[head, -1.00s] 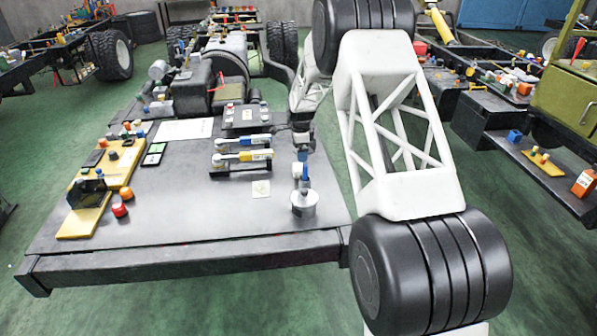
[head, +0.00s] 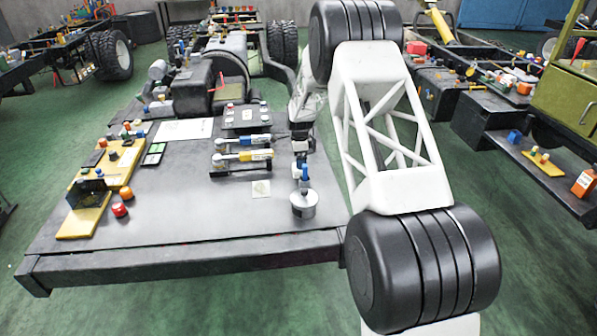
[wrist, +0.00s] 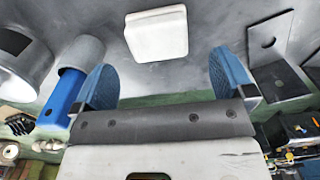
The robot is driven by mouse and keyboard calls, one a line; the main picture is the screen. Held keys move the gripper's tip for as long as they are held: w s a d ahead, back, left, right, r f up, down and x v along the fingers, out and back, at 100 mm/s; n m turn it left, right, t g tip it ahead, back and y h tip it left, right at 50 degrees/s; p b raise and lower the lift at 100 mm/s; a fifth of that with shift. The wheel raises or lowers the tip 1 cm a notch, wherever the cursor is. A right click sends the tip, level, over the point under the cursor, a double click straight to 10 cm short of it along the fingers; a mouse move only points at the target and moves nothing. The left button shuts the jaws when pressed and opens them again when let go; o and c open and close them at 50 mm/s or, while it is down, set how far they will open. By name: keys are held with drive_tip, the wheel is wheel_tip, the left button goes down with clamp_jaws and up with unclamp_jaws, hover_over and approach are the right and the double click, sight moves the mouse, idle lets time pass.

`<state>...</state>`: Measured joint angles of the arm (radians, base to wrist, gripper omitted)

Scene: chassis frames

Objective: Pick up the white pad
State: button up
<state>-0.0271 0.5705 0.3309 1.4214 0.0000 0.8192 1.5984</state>
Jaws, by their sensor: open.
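The white pad (head: 261,188) lies flat on the dark tabletop, right of centre, as a small pale square with a faint mark. It also shows in the wrist view (wrist: 156,36) as a white rounded block at the top centre. My gripper (wrist: 163,82) has two blue fingers spread wide with nothing between them. In the wrist view the pad sits beyond the fingertips, roughly in line with the gap and not touching either finger.
A silver cylinder (head: 304,205) stands right of the pad; a blue tube with a grey cap (wrist: 72,82) is close to the left finger in the wrist view. A rack with torque-wrench-like tools (head: 243,150) stands behind the pad. The tabletop in front (head: 200,225) is clear.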

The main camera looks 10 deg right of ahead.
drive_tip(key=shift+f, duration=0.1)
drive_tip(key=shift+s+a+f, duration=0.1)
drive_tip(key=shift+f, duration=1.15)
drive_tip(key=shift+a+f, duration=0.1)
drive_tip(key=shift+f, duration=1.15)
drive_tip(key=shift+c, duration=0.5)
drive_tip(key=c, duration=0.8)
drive_tip(key=shift+c, duration=0.2)
drive_tip(key=shift+r, duration=0.1)
drive_tip(key=shift+r, duration=4.9)
